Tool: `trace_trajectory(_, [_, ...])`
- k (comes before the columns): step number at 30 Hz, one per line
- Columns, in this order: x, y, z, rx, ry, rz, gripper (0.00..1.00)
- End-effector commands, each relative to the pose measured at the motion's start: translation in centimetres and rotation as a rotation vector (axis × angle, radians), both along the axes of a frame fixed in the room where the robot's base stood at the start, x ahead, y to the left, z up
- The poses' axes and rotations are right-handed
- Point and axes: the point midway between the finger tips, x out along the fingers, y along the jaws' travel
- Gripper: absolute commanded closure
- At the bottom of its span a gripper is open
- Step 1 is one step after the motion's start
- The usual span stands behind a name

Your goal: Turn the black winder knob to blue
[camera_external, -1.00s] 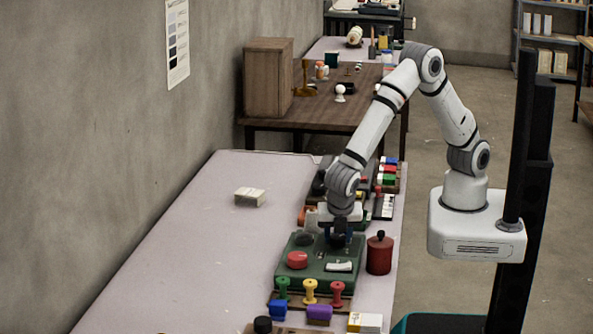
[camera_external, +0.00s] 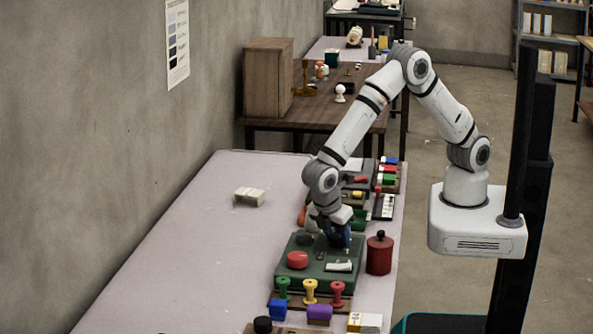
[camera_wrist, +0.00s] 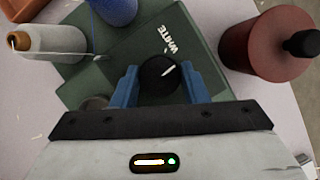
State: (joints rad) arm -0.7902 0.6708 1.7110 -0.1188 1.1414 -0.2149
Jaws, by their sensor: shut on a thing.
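The black winder knob (camera_wrist: 158,75) is round, with a short white mark slanting up to the right in the wrist view. It sits on a green box (camera_external: 290,266), and the white word "WHITE" is printed on the green plate just above the knob in that view. My gripper (camera_wrist: 160,88) has its two blue fingers on either side of the knob, shut on it. In the external view my gripper (camera_external: 338,237) is low over the box's back right part and hides the knob. No blue label is readable.
A red canister (camera_external: 379,256) with a black knob stands close to the box's right. A red button (camera_external: 297,260) and a white switch (camera_external: 339,267) are on the box. Colored spools (camera_external: 310,290) stand in front. The table's left side is mostly clear.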

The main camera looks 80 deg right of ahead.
Motion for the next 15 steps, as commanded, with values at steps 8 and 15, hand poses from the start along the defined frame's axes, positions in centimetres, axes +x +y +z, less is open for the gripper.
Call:
trace_trajectory(8, [0.23,-0.11,0.08,0.002,-0.001,-0.266,0.83])
trace_trajectory(15, [0.26,-0.17,0.07,0.002,-0.001,-0.477,0.83])
